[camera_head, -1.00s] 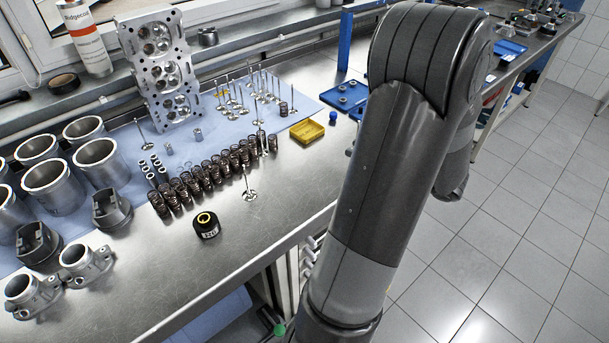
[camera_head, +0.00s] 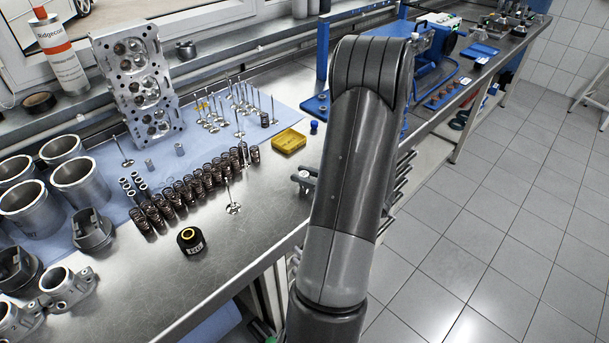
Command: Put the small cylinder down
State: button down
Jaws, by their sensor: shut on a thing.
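My gripper (camera_head: 306,184) shows only in part, just left of my arm and over the bench near its front edge. It is shut on a small pale cylinder (camera_head: 303,175), whose top shows at the fingertips. The rest of the gripper is hidden behind my arm. I cannot tell whether the cylinder touches the bench. Two similar small grey cylinders, one (camera_head: 179,149) and another (camera_head: 148,165), stand on the blue mat (camera_head: 200,145) below the cylinder head.
The steel bench (camera_head: 262,205) is bare around the gripper. Large cylinder sleeves (camera_head: 78,185) stand far left.

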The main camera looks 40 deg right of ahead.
jog(key=shift+f, duration=0.1)
jog(key=c, duration=1.1)
grip_release()
jog(key=shift+c, duration=0.2)
